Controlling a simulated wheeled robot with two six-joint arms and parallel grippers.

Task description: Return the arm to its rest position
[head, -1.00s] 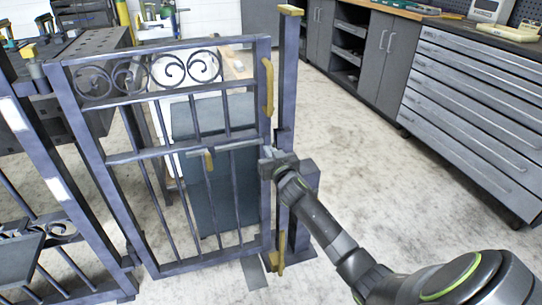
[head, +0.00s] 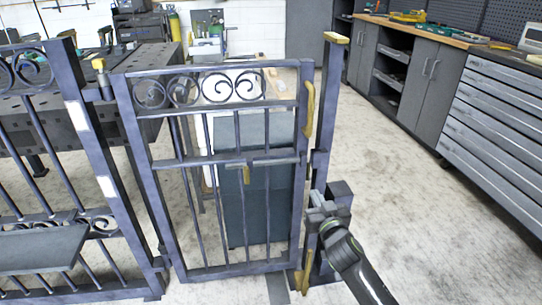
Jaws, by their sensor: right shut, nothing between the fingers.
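My right arm comes in from the lower right. Its gripper (head: 320,203) is beside the gate's latch-side post (head: 321,130), low down in front of it. The gripper is shut and I see nothing held in it. The scroll gate (head: 222,160) stands upright between its posts, with scrolls along its top and a yellow handle (head: 309,109) on its right stile. My left gripper is not in view.
A fence panel (head: 45,150) with a grey plate stands at the left. A dark perforated table (head: 80,92) and a dark panel (head: 253,180) are behind the gate. Grey drawer cabinets (head: 490,130) line the right. The floor (head: 400,190) between post and cabinets is clear.

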